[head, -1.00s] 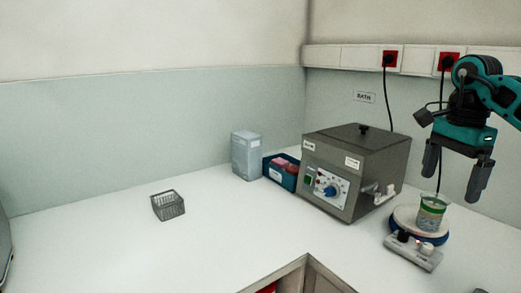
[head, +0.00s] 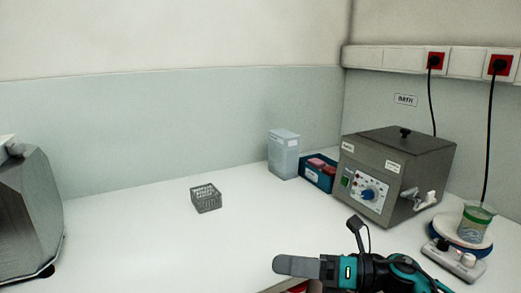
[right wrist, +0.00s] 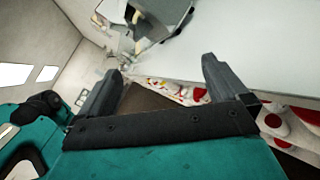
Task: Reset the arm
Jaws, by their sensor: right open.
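My right gripper (head: 298,267) is low in the head view, lying sideways with its fingers pointing left, above the front edge of the counter. In the right wrist view its two fingers (right wrist: 160,80) stand apart with nothing between them. My left gripper is not in view.
On the white counter (head: 150,235) stand a grey wire basket (head: 206,198), a pale box (head: 284,154), a blue bin (head: 318,176), a grey bath (head: 390,175) and a stirrer (head: 461,236) with a beaker (head: 474,222). A grey machine (head: 28,215) is at left. The counter's middle is clear.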

